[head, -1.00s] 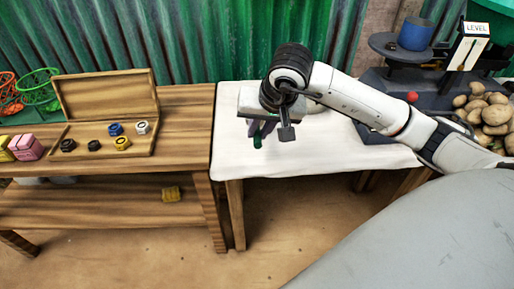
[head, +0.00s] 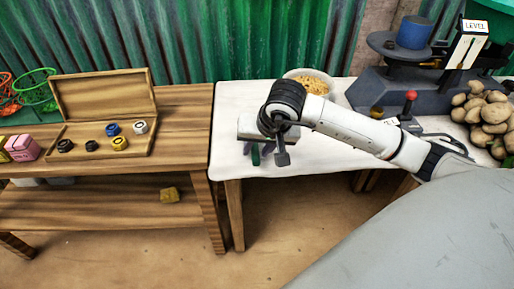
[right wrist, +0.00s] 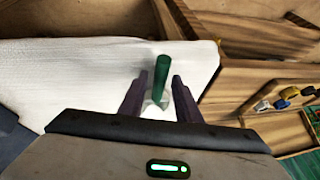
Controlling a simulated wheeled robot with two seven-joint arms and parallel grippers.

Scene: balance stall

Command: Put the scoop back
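The scoop shows mainly as its green handle (right wrist: 161,82), which points up between the fingers of my right gripper (right wrist: 159,77) in the right wrist view. Strips of white show between handle and fingers, so the fingers look apart around it, not clamped. A pale part at the handle's lower end may be the scoop's pan; most of it is hidden. In the head view the green handle (head: 256,155) shows low between the dark purple fingers of my right gripper (head: 257,150), over the white-topped table (head: 230,163). My left gripper is out of view.
A bowl of yellowish grains (head: 311,79) stands behind my right arm. A dark scale (head: 405,85) with a blue weight and a potato pile (head: 487,115) are at the right. The wooden table (head: 180,125) at left carries an open box (head: 105,110) of several small weights.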

